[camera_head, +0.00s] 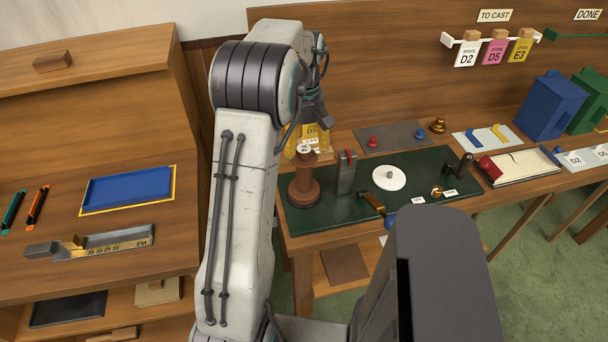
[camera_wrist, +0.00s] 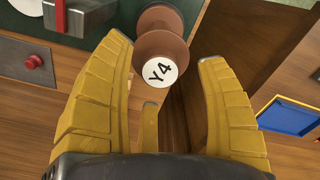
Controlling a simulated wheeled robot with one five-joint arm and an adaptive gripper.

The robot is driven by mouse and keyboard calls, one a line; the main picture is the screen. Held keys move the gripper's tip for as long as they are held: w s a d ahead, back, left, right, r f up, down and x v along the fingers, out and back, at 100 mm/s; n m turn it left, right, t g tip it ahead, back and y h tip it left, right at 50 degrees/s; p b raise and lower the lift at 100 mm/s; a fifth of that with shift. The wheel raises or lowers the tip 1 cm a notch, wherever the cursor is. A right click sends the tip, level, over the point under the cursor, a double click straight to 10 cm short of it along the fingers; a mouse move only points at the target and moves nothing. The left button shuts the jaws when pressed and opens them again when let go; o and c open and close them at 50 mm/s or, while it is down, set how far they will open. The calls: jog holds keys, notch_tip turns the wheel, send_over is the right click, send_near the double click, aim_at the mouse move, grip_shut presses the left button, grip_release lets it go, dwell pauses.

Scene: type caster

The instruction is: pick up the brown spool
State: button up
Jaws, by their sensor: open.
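The brown spool (camera_head: 304,188) stands upright on the dark green mat (camera_head: 330,220), near its left end. Its round white end label reads Y4 in the wrist view (camera_wrist: 161,72). My gripper (camera_head: 305,145) is above the spool's top, with yellow fingers spread open. In the wrist view the fingers (camera_wrist: 165,50) lie to either side of the spool's labelled end, with visible gaps. A third, shorter finger is below the label. The gripper holds nothing. My arm covers part of the area left of the spool in the head view.
A grey upright block with a red part (camera_head: 346,172) stands close right of the spool. A white disc (camera_head: 388,177) lies farther right on the mat. A blue tray (camera_head: 130,187) is on the left bench. A gap separates the two benches.

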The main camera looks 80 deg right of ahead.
aim_at(304, 172)
jog(key=shift+f, duration=1.1)
jog(key=shift+c, duration=0.2)
grip_shut()
